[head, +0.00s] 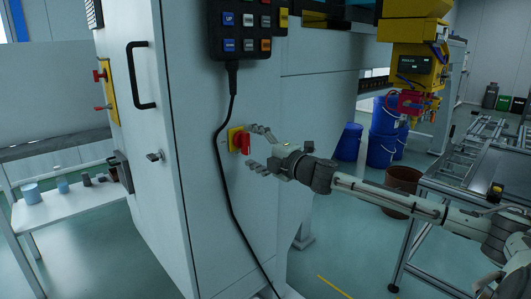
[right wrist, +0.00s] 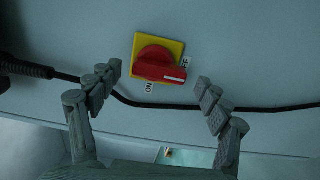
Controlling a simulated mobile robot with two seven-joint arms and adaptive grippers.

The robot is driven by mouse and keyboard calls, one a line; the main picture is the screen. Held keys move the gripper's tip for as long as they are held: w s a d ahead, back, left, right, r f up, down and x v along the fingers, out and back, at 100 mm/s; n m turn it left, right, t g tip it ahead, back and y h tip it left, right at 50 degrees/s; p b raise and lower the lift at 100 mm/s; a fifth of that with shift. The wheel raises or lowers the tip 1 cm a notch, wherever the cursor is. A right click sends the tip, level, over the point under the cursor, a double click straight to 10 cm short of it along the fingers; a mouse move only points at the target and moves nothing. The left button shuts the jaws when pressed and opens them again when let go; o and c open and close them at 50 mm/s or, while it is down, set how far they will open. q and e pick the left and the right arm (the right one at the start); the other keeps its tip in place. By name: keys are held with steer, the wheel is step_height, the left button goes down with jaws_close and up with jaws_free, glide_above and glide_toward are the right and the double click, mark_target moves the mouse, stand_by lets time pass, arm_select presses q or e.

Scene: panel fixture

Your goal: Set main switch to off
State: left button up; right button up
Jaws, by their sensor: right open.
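The main switch is a red rotary knob (head: 242,143) on a yellow square plate (head: 232,135), on the side of the white cabinet. In the right wrist view the red knob (right wrist: 158,65) has a white line on its right end. That end lies at the right, close to the OFF label (right wrist: 187,62); the ON label (right wrist: 150,88) is below the plate. I cannot tell if the knob sits exactly at OFF. My right gripper (head: 256,146) is open and faces the switch, its fingers apart to either side of the knob. The left gripper is not in view.
A black cable (head: 225,110) hangs from the keypad (head: 247,28) beside the switch and crosses behind the fingers in the wrist view. A white cabinet (head: 185,160) fills the middle. Blue drums (head: 381,150) and a conveyor frame (head: 470,175) stand to the right.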

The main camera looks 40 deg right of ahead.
steer(key=s+d, duration=0.1)
steer(key=s, duration=1)
steer(key=shift+s, duration=0.3)
steer(key=shift+w+r, duration=0.1)
steer(key=shift+w, duration=0.05)
stand_by(0.4)
steer(key=shift+w+a, duration=0.2)
steer(key=shift+w, duration=2)
steer(key=shift+w+a, duration=0.15)
steer(key=shift+w, duration=2)
steer(key=shift+w+a, duration=0.1)
steer(key=shift+w, duration=1.2)
steer(key=shift+s, duration=0.1)
